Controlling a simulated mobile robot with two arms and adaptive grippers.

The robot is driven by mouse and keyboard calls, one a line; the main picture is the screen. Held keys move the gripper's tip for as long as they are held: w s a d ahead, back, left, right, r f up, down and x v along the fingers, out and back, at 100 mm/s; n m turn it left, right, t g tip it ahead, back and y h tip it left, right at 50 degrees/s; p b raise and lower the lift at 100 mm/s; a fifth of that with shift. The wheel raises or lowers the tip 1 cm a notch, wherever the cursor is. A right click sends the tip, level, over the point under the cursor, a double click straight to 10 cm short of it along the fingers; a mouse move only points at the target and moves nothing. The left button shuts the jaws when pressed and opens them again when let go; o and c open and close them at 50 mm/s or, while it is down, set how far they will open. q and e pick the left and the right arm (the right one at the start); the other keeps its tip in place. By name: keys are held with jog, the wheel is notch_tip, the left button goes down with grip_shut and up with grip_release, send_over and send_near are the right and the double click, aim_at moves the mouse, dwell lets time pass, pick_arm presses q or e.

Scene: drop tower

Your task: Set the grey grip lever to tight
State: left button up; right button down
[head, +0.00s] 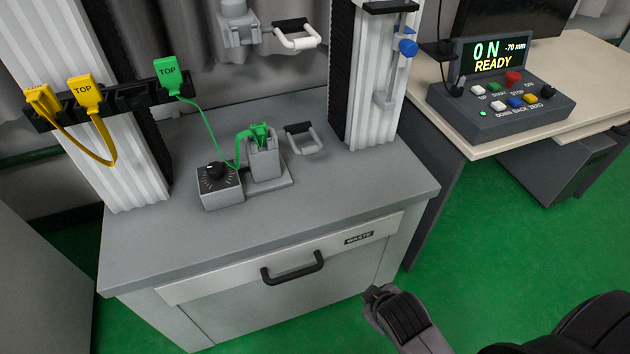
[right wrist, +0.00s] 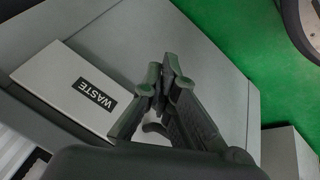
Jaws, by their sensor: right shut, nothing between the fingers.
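The grey grip lever (head: 302,139) is a grey loop handle beside the lower grip block (head: 265,160) on the grey bench. I cannot read its setting from here. My right gripper (head: 374,294) is low in front of the bench, right of the waste drawer and well away from the lever. It is shut and empty; its fingertips meet in the right wrist view (right wrist: 164,84). My left gripper is not in view.
A white loop handle (head: 295,37) sits on the upper grip. The waste drawer (head: 290,266) is closed. A control box (head: 500,88) reading READY stands on the right-hand desk. White columns flank the grips.

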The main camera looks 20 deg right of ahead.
jog(key=w+d+r+n+t+h, duration=0.35)
jog(key=w+r+n+t, duration=0.45)
jog(key=w+r+n, duration=0.5)
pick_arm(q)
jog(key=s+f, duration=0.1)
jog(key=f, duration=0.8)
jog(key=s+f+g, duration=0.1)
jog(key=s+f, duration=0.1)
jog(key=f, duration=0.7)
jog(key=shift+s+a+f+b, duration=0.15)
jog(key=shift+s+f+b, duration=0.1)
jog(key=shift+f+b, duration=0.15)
pick_arm(e)
jog(key=w+a+r+n+t+y, duration=0.1)
jog(key=a+n, duration=0.3)
jog(key=n, duration=0.5)
jog(key=w+a+r+n+t+y, duration=0.2)
jog(key=a+r+n+t+y, duration=0.1)
jog(key=n, duration=0.6)
jog(key=shift+w+a+t+y, duration=0.25)
jog(key=shift+a+t+y, duration=0.35)
jog(key=shift+t+y, duration=0.15)
